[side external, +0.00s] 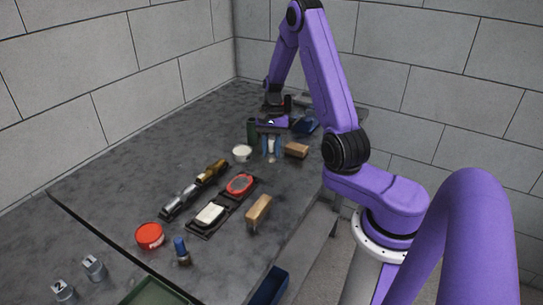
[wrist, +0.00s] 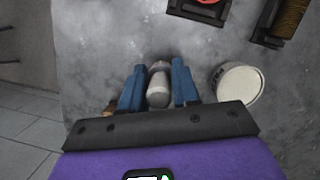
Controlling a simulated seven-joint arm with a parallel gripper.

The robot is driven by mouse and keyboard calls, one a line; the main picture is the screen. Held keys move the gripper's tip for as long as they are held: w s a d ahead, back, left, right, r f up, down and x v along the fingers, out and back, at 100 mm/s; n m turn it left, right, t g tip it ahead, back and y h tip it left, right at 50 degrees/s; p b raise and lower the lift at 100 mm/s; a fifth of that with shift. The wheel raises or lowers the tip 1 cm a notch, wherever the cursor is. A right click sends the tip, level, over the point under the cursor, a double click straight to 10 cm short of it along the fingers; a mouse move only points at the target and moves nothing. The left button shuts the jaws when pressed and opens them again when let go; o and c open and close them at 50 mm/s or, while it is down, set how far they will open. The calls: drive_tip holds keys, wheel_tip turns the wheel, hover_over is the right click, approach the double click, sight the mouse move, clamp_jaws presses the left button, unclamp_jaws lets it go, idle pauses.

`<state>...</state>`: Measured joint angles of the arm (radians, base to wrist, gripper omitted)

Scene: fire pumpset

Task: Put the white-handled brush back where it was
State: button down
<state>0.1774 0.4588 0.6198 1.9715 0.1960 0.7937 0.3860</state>
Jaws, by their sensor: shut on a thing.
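My gripper (side external: 271,147) is over the far part of the grey table, its blue fingers pointing down. In the wrist view its fingers (wrist: 158,86) are shut on a pale, rounded, upright-looking piece, which I take for the handle of the white-handled brush (wrist: 158,92). The brush shows as a small pale strip between the fingers in the side view (side external: 271,146). Its bristles are hidden or too small to make out. I cannot tell whether its lower end touches the table.
A white tub (side external: 242,153) stands close beside my gripper, and a wooden block-like brush (side external: 296,150) lies on its other side. A dark green bottle (side external: 252,131) is behind. Nearer are dark trays (side external: 193,230), a red tin (side external: 150,236) and a blue-topped item (side external: 181,249).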

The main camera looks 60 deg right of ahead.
sight(271, 156)
drive_tip(key=shift+f, duration=1.35)
drive_tip(key=shift+f, duration=0.1)
drive_tip(key=c, duration=0.8)
unclamp_jaws()
